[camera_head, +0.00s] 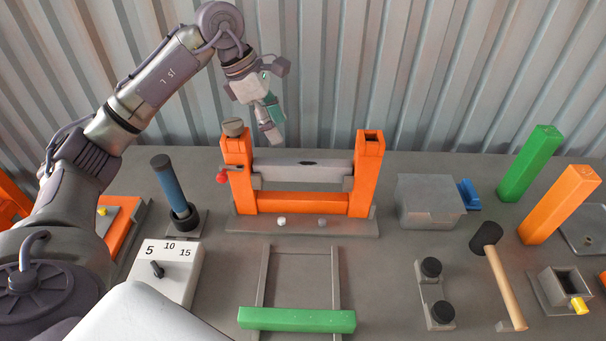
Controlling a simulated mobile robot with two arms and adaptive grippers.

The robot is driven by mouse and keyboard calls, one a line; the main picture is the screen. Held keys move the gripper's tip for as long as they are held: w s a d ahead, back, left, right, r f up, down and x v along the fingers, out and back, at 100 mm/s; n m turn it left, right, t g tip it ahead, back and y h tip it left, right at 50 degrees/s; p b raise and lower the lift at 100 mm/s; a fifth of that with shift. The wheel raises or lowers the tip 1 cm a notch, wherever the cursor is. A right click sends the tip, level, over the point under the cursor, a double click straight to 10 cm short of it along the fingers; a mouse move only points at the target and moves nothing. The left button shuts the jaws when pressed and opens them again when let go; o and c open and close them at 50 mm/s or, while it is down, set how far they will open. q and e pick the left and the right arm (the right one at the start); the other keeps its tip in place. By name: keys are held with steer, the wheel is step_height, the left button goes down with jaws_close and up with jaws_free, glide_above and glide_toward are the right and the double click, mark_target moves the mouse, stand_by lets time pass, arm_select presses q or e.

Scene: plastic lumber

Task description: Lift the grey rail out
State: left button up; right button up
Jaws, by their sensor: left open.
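The grey rail (303,171) lies level between the two upright posts of an orange frame (302,203), above the orange lower crossbar. A small dark mark shows at the middle of its top. My left gripper (273,133) hangs in the air above and behind the rail, left of its middle. It is open and holds nothing, apart from the rail. My right gripper is not in view.
A blue-handled tool (168,184) stands left of the frame, near a dial box (170,273). A green bar (297,319) lies in front. A grey box (430,198), a mallet (497,273), and upright green (530,164) and orange posts (560,204) are right. A corrugated wall stands behind.

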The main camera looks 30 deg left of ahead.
mark_target(299, 162)
arm_select(q)
steer(key=p+x, duration=0.1)
steer(key=x, duration=0.6)
steer(key=shift+d+f+p, duration=0.2)
steer(key=shift+f+p, duration=0.25)
steer(key=shift+p, duration=0.15)
steer(key=p+x, duration=0.1)
steer(key=x, duration=0.2)
steer(key=shift+w+d+f+p, duration=0.2)
steer(key=shift+f+p, duration=0.1)
steer(key=shift+p, duration=0.1)
steer(key=shift+w+f, duration=0.1)
steer(key=shift+f, duration=0.3)
jaws_close()
